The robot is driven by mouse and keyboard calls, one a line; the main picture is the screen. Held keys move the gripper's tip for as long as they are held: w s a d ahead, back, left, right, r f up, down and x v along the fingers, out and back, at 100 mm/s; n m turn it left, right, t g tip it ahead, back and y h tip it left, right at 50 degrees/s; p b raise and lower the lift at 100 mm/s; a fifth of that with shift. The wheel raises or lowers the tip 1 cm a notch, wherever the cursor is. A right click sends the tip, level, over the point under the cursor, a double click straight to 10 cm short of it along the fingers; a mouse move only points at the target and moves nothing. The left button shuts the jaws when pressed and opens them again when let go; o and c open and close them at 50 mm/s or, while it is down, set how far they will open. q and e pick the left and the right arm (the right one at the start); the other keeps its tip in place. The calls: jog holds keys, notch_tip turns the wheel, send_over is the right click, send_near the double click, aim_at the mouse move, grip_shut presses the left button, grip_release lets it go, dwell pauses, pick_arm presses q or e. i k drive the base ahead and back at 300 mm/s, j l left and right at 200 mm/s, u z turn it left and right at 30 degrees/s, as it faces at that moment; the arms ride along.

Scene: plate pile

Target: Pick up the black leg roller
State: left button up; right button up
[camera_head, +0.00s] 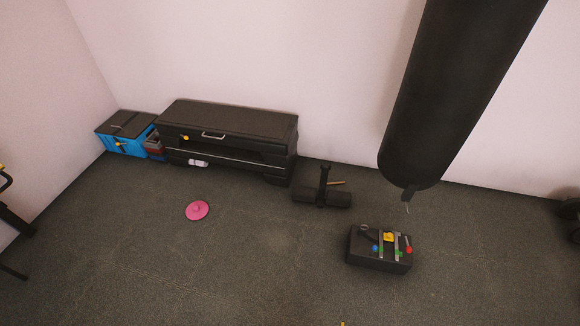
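A black padded roller with a thin upright black post (322,198) lies on the dark floor right of the long black chest, close to the wall; it looks like the black leg roller. A short brownish stick shows behind its post. Neither of my grippers can be made out in the head view, so nothing is seen touching the roller.
A long black chest (230,121) and a blue box (122,143) stand along the wall. A pink disc (197,210) lies on open floor. A black box with small tools (378,260) stands front right, below a hanging black punching bag (445,95).

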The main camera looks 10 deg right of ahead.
aim_at(300, 193)
jog(key=i+j+z, duration=0.1)
jog(key=i, duration=0.35)
jog(key=i+j+z, duration=0.1)
jog(key=i, duration=0.4)
jog(key=i+j+z, duration=0.1)
jog(key=i+j, duration=0.2)
jog(key=i, duration=0.15)
